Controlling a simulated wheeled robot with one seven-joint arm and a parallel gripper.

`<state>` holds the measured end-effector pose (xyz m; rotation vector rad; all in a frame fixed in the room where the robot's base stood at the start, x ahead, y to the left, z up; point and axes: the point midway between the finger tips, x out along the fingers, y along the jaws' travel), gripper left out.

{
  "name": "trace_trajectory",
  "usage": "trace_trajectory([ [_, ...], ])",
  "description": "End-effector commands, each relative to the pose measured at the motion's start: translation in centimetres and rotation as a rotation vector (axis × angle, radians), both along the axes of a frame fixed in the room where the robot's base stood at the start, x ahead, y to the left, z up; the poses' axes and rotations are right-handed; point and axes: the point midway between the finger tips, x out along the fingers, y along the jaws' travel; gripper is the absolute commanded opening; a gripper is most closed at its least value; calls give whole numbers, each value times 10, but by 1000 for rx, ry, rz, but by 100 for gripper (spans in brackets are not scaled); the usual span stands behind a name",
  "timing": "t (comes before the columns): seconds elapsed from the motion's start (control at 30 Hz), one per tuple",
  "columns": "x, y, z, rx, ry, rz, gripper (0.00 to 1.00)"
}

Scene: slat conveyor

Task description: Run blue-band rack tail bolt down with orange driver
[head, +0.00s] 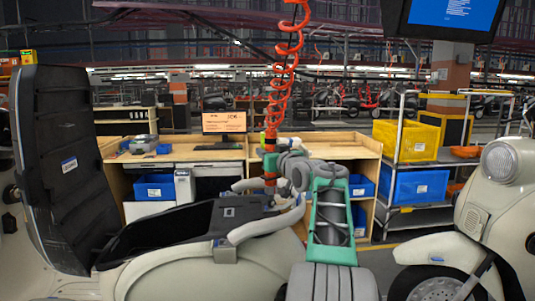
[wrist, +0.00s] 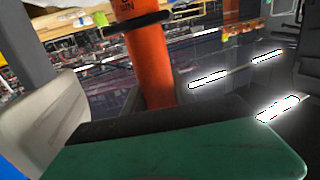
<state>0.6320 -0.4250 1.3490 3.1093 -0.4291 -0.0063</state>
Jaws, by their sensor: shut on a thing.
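The orange driver (head: 270,178) hangs upright under a red coiled hose, above the tail of the pale scooter. My gripper (head: 273,163) is shut around the driver's body. In the wrist view the orange driver (wrist: 148,60) rises behind the green and black finger (wrist: 180,145). The pale grey rack rail (head: 266,224) curves around the scooter's tail, just below the driver. A small bluish patch shows beside the rail near the driver's lower end. The driver's tip and the tail bolt cannot be made out, so I cannot tell whether they touch.
The scooter's raised black seat panel (head: 62,165) stands at left. Another pale scooter (head: 500,190) is at right. Behind are a wooden workbench (head: 340,146) and a shelf cart with a yellow bin (head: 406,140) and a blue bin (head: 415,184). A monitor (head: 445,18) hangs at top right.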

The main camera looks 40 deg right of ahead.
Motion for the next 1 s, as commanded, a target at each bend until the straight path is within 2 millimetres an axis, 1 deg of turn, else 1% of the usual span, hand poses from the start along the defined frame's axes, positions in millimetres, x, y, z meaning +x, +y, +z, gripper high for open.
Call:
trace_trajectory([
  [0.8,0,0,13,1,1,-1,0],
  [0.87,0,0,16,0,0,0,0],
  [1.0,0,0,28,0,0,0,0],
])
